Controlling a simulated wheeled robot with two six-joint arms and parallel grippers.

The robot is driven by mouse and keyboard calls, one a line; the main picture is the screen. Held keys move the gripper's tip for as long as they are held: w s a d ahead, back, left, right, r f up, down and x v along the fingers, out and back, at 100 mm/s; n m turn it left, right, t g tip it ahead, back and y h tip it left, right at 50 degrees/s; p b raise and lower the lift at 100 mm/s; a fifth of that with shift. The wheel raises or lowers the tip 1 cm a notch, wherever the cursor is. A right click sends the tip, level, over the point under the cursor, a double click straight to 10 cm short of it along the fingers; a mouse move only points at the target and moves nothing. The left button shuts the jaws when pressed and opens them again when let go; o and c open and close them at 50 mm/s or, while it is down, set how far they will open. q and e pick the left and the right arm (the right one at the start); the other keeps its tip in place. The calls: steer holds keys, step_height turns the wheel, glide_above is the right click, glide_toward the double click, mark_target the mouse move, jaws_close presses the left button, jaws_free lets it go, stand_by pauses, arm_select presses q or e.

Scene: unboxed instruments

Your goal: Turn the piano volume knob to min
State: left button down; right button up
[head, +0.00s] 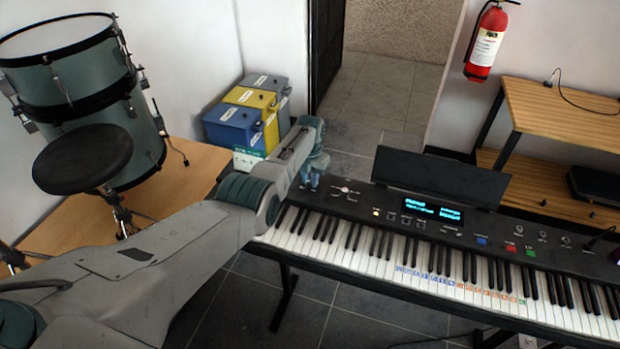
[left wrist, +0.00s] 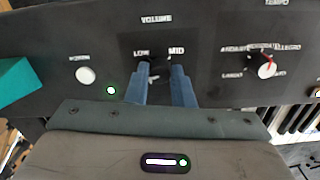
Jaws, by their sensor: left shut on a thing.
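The keyboard piano (head: 365,206) stands on a stand to the right in the head view, with a lit display on its dark panel. My left gripper (head: 312,184) is over the left end of that panel. In the left wrist view its two blue fingers (left wrist: 161,72) are shut on the volume knob, under the VOLUME label (left wrist: 157,19). The fingers hide most of the knob, so its pointer cannot be read. The words LOW and MID show just beyond the fingertips. My right gripper is not in view.
A white power button (left wrist: 85,75) and green light (left wrist: 111,90) lie left of the fingers. A tempo knob (left wrist: 266,68) with a red mark is to the right. A music stand (head: 440,178) rises behind the panel. Blue and yellow boxes (head: 233,125) stand behind my left arm.

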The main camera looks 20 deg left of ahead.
mark_target(310, 181)
arm_select(q)
steer(key=shift+w+r, duration=0.15)
steer(key=c, duration=1.4)
jaws_free()
steer(key=shift+c, duration=0.2)
steer(key=shift+o, duration=0.9)
step_height(310, 181, up, 11)
steer(key=shift+b, duration=0.4)
